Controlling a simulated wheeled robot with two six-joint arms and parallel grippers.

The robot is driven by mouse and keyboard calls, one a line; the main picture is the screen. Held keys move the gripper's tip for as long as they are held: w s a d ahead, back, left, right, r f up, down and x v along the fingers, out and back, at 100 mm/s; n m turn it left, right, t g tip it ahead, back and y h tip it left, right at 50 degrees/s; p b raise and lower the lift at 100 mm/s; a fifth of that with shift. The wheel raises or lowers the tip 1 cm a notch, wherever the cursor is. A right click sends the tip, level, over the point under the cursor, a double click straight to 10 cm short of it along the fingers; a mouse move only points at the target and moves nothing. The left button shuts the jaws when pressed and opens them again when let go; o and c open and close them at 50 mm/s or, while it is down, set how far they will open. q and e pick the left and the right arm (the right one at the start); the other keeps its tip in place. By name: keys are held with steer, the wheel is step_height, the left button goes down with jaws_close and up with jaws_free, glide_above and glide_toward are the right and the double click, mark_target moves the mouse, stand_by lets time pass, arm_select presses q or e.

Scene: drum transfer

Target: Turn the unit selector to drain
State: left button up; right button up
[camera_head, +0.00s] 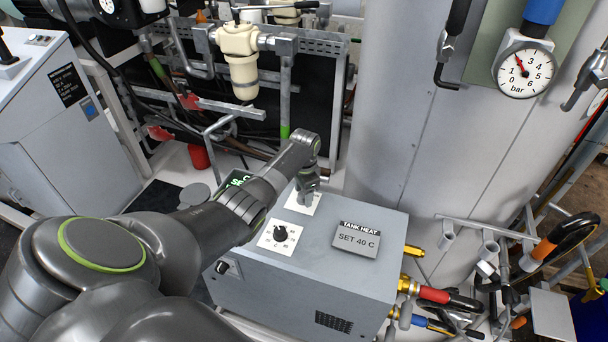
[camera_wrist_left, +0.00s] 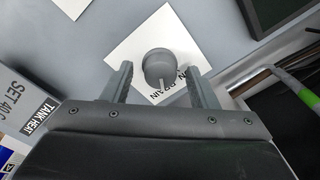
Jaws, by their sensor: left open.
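The unit selector is a grey round knob (camera_wrist_left: 158,68) on a white square plate, seen in the left wrist view. Printing that includes "DRAIN" shows on the plate beside the knob, partly covered. My left gripper (camera_wrist_left: 160,82) is open, with one finger on each side of the knob and gaps between. In the head view my left gripper (camera_head: 307,192) points down over the selector's white plate (camera_head: 303,207) on top of the grey tank heat unit (camera_head: 330,262). The knob itself is hidden there behind the gripper. My right gripper is not in view.
A second black knob (camera_head: 281,233) on a white plate sits nearer on the unit, beside a "SET 40 C" sign (camera_head: 356,239). A large grey tank (camera_head: 400,130) stands behind. A cream filter (camera_head: 240,60) and pipes are at the back left. Red- and blue-handled valves (camera_head: 448,297) are at the right.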

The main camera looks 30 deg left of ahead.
arm_select(q)
step_height(320, 180, up, 17)
steer(key=b, duration=0.1)
steer(key=shift+s+d+b, duration=0.15)
steer(key=shift+d+b, duration=0.1)
steer(key=shift+b, duration=0.05)
steer(key=shift+f, duration=0.1)
stand_by(0.4)
